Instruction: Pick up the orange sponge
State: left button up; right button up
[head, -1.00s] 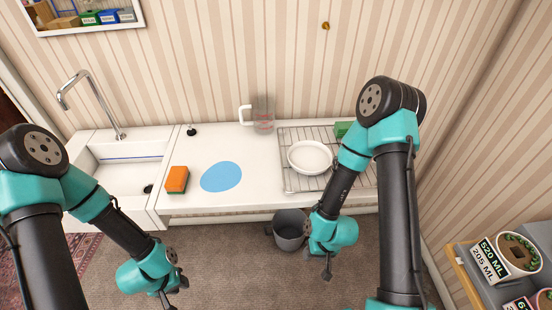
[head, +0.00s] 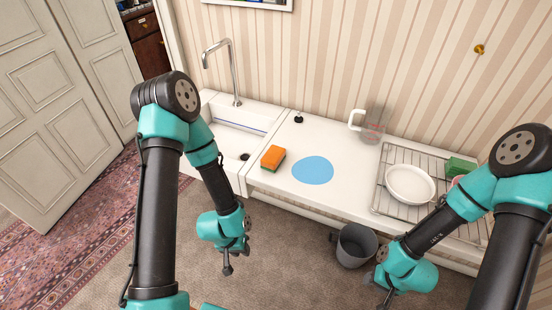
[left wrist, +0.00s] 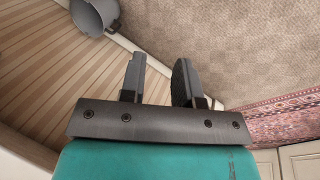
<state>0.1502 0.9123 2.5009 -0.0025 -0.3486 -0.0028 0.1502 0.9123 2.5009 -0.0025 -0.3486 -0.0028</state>
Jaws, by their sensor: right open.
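The orange sponge (head: 273,157), with a green layer along its lower side, lies on the white counter (head: 335,205) between the sink and a light blue oval. My left gripper (head: 228,268) hangs in front of the counter, lower in the picture than the sponge and apart from it. In the left wrist view my left gripper (left wrist: 160,80) has its two fingers spread with nothing between them. The sponge does not show in that view. My right gripper (head: 384,296) is low in front of the counter, right of the bucket, open; its fingertips are hard to make out.
The sink (head: 235,125) with a tall tap (head: 236,75) is left of the sponge. A clear jug (head: 373,125) stands at the back. A white plate (head: 410,184) and a green block (head: 461,167) are on a wire rack. A grey bucket (head: 356,246) stands on the floor.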

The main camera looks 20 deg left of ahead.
dwell(0.4)
pick_arm(q)
jog(key=o, duration=1.2)
